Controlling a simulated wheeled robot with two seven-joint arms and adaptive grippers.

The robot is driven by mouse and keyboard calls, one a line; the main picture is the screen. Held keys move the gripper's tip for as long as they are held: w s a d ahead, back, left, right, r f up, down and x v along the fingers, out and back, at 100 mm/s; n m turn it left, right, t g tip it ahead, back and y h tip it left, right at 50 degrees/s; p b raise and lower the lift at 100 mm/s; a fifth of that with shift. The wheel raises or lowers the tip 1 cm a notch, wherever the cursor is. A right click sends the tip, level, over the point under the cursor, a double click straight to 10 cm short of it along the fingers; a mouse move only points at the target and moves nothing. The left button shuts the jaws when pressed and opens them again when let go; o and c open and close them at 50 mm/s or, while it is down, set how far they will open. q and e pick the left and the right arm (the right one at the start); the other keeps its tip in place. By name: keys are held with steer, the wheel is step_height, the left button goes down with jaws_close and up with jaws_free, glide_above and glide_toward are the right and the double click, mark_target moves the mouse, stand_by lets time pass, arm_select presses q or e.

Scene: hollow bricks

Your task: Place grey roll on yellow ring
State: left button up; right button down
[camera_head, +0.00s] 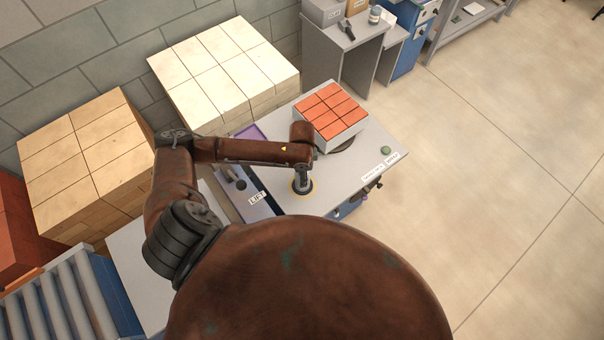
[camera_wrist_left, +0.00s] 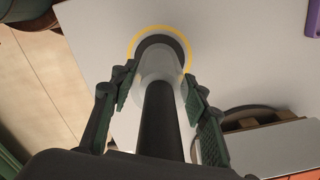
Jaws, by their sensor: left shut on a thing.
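My left gripper (camera_head: 303,168) reaches down over the lift table, with its fingers shut on the grey roll (camera_wrist_left: 160,65). In the left wrist view the gripper (camera_wrist_left: 158,82) has a finger on each side of the roll, which has a dark core and a pale grey outer part. The yellow ring (camera_wrist_left: 160,27) shows around the roll's far end, on the grey table top; in the head view the ring (camera_head: 293,188) is right below the gripper. Whether the roll's end touches the table cannot be told. My right gripper is not in view.
A block of red bricks (camera_head: 331,104) stands on the table (camera_head: 345,182) behind the gripper. A small green button (camera_head: 386,150) is at the right edge. Stacks of cream (camera_head: 222,72) and tan bricks (camera_head: 85,150) stand at the left. Open floor lies to the right.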

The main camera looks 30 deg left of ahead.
arm_select(q)
steer(key=shift+f, duration=0.1)
steer(key=o, duration=1.5)
steer(key=shift+o, duration=0.2)
step_height(320, 180, up, 12)
steer(key=shift+r, duration=0.15)
